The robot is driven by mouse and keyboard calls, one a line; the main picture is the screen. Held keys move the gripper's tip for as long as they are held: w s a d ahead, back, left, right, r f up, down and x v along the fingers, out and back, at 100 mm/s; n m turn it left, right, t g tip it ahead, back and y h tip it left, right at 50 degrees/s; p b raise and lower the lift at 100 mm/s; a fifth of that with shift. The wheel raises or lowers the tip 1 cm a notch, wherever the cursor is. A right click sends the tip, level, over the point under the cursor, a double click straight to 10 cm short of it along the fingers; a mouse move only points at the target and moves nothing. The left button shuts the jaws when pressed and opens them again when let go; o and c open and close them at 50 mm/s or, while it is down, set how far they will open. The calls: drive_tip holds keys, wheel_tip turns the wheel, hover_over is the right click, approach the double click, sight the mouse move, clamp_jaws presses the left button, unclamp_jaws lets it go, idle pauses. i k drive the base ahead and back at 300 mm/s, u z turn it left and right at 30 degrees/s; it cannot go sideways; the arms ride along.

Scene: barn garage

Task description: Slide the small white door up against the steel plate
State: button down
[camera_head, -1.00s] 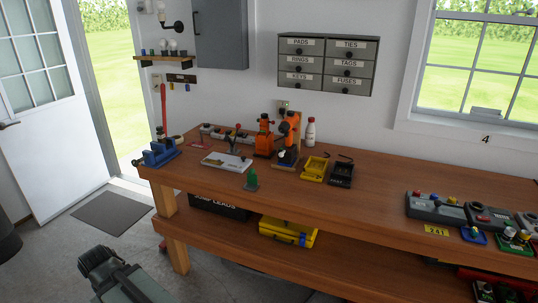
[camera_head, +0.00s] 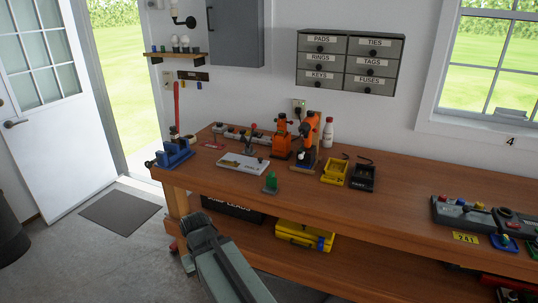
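I cannot make out for certain a small white door or a steel plate. A small white flat panel (camera_head: 236,163) with dark and red parts on it lies on the left part of the workbench (camera_head: 300,202). A big white door (camera_head: 60,130) with panes stands open at the far left. My gripper (camera_head: 198,222) is at the end of my grey-green arm, low in front of the bench's left end. It is apart from the white panel, and its fingers are too unclear to tell open from shut.
A blue vise (camera_head: 175,155), a green piece (camera_head: 270,182), orange tools (camera_head: 281,140), and yellow (camera_head: 335,172) and black trays (camera_head: 362,178) stand on the bench. Control boxes (camera_head: 465,213) sit at right. A yellow case (camera_head: 300,235) is on the lower shelf. Bench middle is fairly clear.

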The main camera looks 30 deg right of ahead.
sight(248, 164)
drive_tip(key=i, duration=0.9)
drive_tip(key=u, duration=0.05)
